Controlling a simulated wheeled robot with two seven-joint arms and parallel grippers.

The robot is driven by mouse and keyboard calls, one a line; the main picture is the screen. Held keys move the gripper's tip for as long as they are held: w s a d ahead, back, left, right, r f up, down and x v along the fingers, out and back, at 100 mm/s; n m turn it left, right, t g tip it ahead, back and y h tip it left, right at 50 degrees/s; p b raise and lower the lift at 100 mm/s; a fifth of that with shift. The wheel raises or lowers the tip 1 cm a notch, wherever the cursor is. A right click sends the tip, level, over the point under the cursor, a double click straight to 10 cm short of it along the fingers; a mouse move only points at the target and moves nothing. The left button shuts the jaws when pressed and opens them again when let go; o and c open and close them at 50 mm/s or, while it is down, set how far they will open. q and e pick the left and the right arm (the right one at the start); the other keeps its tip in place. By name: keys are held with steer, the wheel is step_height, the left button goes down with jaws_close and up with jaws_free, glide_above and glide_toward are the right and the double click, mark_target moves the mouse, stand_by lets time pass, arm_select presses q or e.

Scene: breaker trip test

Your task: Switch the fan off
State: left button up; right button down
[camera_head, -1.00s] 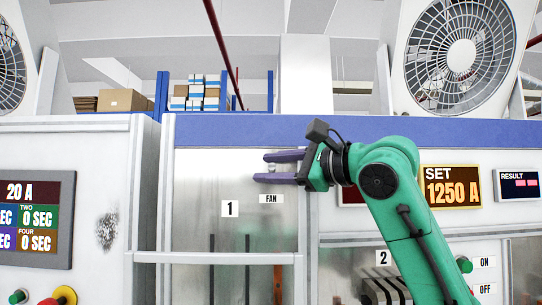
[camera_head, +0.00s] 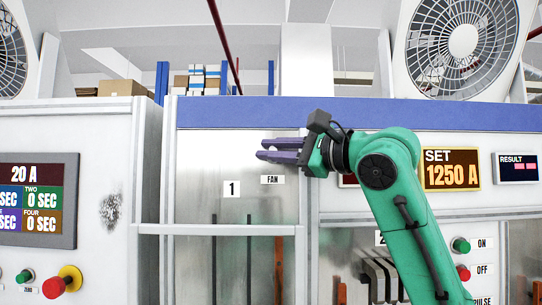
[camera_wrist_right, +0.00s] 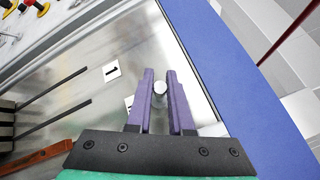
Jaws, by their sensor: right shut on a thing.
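The FAN label (camera_head: 272,180) is on the silver panel (camera_head: 200,190) marked 1. My right gripper (camera_head: 263,149) is just above this label, its purple fingers pointing left and close together. In the right wrist view, a small pale round knob (camera_wrist_right: 160,88), the fan switch, sits between the two fingers (camera_wrist_right: 159,76). The gripper is shut on it. A large fan (camera_head: 462,42) stands at the top right, and part of another fan (camera_head: 10,60) shows at the left edge. My left gripper is not in view.
A rail (camera_head: 215,229) crosses the panel below the label. A yellow-and-red emergency button (camera_head: 62,283) is at the lower left. A green ON button (camera_head: 460,245) and a red OFF button (camera_head: 463,272) lie to the right of my arm.

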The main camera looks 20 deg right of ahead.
steer(key=f+n+y+b, duration=0.1)
steer(key=n+b, duration=0.1)
steer(key=b, duration=0.1)
steer(key=shift+f+t, duration=0.35)
steer(key=shift+t, duration=0.05)
steer(key=n+y+b, duration=0.1)
steer(key=n, duration=0.1)
steer(key=f+n+y+b, duration=0.1)
steer(key=n+y, duration=0.1)
steer(key=shift+n, duration=0.3)
steer(key=shift+f+n+y+b, duration=0.15)
steer(key=shift+n+y+b, duration=0.35)
steer(key=shift+n+y, duration=0.8)
steer(key=shift+n, duration=0.3)
steer(key=c, duration=0.8)
jaws_free()
steer(key=shift+c, duration=0.2)
steer(key=shift+w+d, duration=0.1)
